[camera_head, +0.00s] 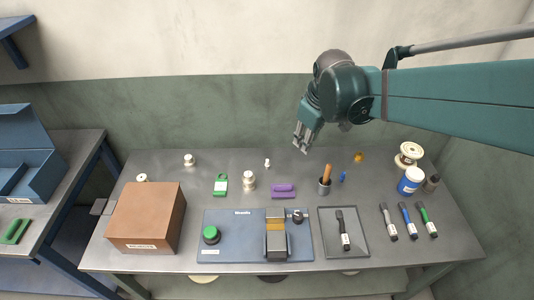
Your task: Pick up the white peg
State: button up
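A small white object that looks like the white peg (267,162) stands near the back edge of the grey table, left of my gripper. It is too small to make out in detail. My gripper (301,147) is above the back of the table, to the right of the peg and apart from it. Its fingers point down and slightly left, look parted, and hold nothing that I can see.
White spools (249,180) stand nearby, with a green tag (220,184) and a purple block (283,190). A cup (324,187) holds an orange-handled tool. A brown box (147,217), a blue fixture (234,226) and a grey tray (359,245) fill the front.

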jog(key=w+a+f+n+g, duration=0.2)
jog(key=w+a+f+n, duration=0.35)
jog(key=w+f, duration=0.4)
jog(key=n+g, duration=0.1)
jog(key=n, duration=0.2)
send_over(267, 160)
notch_tip(267, 160, down, 12)
jog(key=shift+s+d, duration=0.15)
jog(key=shift+a+f+n+g, duration=0.2)
jog(key=shift+f+n+g, duration=0.1)
jog(key=shift+f, duration=0.15)
jog(key=shift+f+b, duration=0.5)
jog(key=shift+f, duration=0.75)
jog(key=shift+d+f+b, duration=0.1)
jog(key=shift+f+b, duration=0.6)
jog(key=shift+f, duration=1.95)
